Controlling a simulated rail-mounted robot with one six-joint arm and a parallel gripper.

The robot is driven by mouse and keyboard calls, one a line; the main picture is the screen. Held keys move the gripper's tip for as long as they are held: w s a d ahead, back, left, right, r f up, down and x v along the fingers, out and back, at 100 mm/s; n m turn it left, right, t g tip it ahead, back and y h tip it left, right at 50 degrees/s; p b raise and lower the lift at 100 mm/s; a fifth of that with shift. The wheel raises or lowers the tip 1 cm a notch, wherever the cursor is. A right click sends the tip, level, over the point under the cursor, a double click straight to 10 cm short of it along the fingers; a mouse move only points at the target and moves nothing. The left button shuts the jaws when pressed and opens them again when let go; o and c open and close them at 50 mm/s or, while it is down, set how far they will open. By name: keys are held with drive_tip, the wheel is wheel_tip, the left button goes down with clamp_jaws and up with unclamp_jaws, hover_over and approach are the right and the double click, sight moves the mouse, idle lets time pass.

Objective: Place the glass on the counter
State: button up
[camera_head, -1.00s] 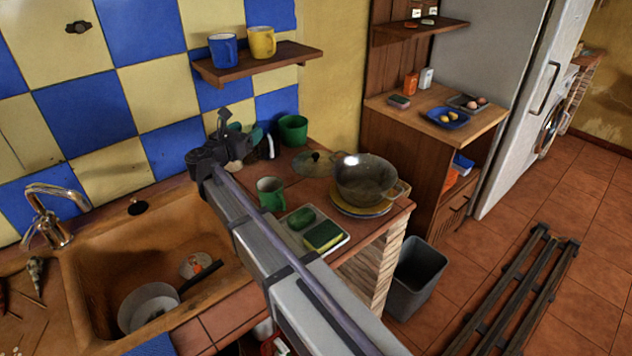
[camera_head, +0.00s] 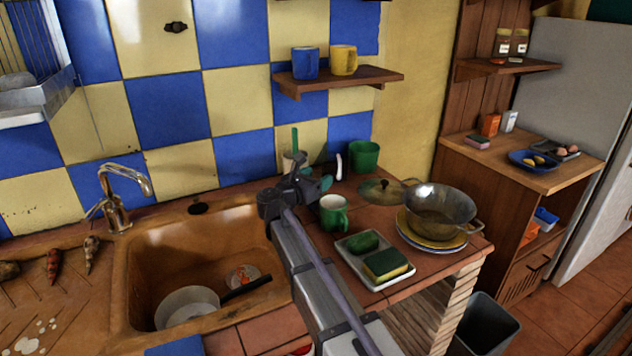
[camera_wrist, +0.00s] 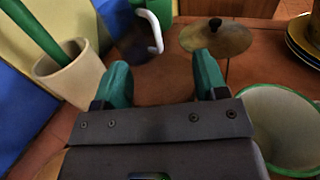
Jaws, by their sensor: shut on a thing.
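My gripper (camera_head: 318,180) is over the back of the tiled counter (camera_head: 348,283), just behind the green mug (camera_head: 333,214). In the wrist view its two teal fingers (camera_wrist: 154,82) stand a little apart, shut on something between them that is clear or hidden. I take it to be the glass, but its outline cannot be made out. Behind the fingers are a cream cup (camera_wrist: 72,78) holding a green stick and a dark vessel with a white handle (camera_wrist: 153,32).
A sponge tray (camera_head: 378,283), a pot (camera_head: 437,212) on plates, a lid (camera_head: 380,190) and a green pot (camera_head: 364,156) crowd the counter. The sink (camera_head: 215,235) lies left. A shelf (camera_head: 345,76) with two mugs hangs above. Small bare patches of counter show between things.

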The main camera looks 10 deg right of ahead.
drive_tip(key=o, duration=1.3)
drive_tip(key=shift+f, duration=0.1)
drive_tip(key=shift+c, duration=0.2)
drive_tip(key=shift+r+p, duration=0.3)
drive_tip(key=shift+p, duration=0.05)
drive_tip(key=v, duration=1.2)
drive_tip(key=shift+s+f, duration=0.1)
drive_tip(key=shift+s, duration=0.05)
